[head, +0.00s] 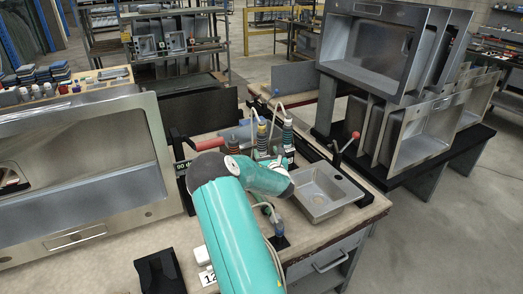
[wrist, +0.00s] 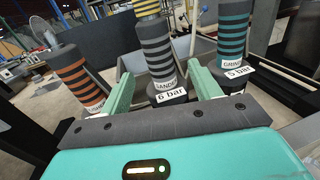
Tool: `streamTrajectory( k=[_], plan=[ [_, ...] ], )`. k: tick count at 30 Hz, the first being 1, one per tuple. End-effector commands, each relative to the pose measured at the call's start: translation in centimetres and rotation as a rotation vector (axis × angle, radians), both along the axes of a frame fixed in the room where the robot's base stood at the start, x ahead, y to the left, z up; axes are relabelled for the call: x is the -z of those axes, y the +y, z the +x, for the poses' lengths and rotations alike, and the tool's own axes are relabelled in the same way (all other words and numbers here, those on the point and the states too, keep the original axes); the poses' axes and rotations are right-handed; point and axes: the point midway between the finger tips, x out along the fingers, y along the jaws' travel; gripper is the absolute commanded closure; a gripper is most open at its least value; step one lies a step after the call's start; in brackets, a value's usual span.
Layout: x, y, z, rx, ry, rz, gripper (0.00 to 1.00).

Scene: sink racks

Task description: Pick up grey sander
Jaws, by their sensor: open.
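The grey sander (wrist: 157,48) is the middle of three upright striped tools in the wrist view, with dark and grey bands and a label that begins "SAND". In the head view it (head: 262,140) stands at the back of the workbench, partly hidden by my arm. My gripper (wrist: 160,72) is open, with one green finger on each side of the sander's lower part in the wrist view. I cannot tell whether the fingers touch it or how deep they reach around it. The fingers are hidden in the head view.
An orange-striped tool (wrist: 75,72) stands close on the left and a teal-striped tool (wrist: 232,35) close on the right. In the head view, a small metal sink (head: 322,192) lies right of my arm, and a large sink panel (head: 80,170) fills the left.

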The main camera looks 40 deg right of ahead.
Motion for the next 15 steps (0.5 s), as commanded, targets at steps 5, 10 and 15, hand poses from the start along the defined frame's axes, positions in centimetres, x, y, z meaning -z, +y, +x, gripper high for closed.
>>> streamTrajectory(
  k=[5,10,15],
  plan=[
    [0.0,-1.6,2.5,0.001,-0.001,0.002,0.37],
    [0.1,-2.3,3.6,0.003,-0.001,0.003,0.37],
    [0.1,-3.2,5.2,0.003,-0.003,0.003,0.37]
  ],
)
